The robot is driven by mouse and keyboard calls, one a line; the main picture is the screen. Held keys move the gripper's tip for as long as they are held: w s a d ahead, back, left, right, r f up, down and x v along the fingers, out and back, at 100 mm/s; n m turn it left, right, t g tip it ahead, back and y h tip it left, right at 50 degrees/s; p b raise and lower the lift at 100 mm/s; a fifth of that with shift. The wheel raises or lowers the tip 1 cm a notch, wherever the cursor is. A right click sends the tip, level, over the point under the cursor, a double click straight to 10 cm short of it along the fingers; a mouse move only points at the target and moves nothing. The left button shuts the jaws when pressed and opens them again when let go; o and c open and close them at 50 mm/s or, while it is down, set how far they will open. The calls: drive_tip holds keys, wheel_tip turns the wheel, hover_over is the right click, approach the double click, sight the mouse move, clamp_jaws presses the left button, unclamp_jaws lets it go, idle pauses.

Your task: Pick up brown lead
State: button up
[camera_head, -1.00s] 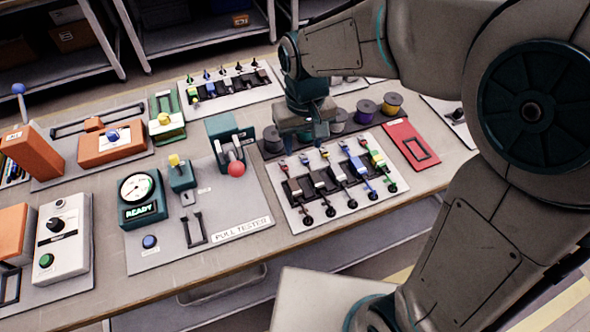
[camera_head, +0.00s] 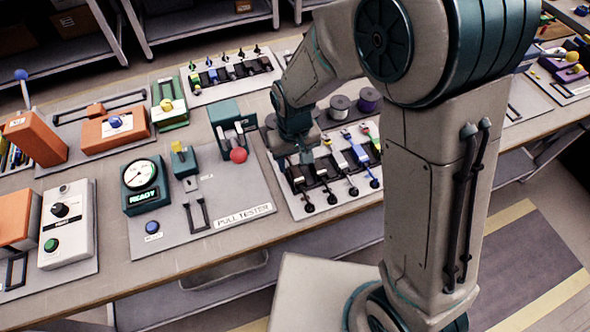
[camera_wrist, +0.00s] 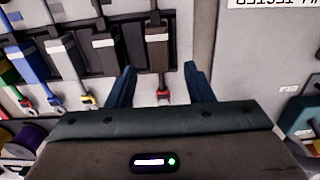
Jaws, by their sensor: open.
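The brown lead (camera_wrist: 158,52) lies in the end slot of a rack (camera_wrist: 128,58) in the wrist view, with a pale band across its body and a red tip toward my gripper. In the head view it is at the left end of the rack (camera_head: 341,206), partly hidden by my arm. My gripper (camera_wrist: 160,69) is open, with one blue finger on each side of the lead's near end. The lead rests in the rack. Contact and the height above it cannot be told. In the head view my gripper (camera_head: 306,157) is over the rack's left part.
A black lead (camera_wrist: 103,47), a grey lead (camera_wrist: 60,60) and a blue lead (camera_wrist: 27,60) lie in the neighbouring slots. The pull tester (camera_head: 243,223) stands left of the rack in the head view. Spools (camera_head: 340,106) stand behind it.

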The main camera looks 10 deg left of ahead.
sight(291, 165)
drive_tip(key=shift+f, duration=1.5)
drive_tip(key=c, duration=1)
drive_tip(key=shift+r, duration=0.15)
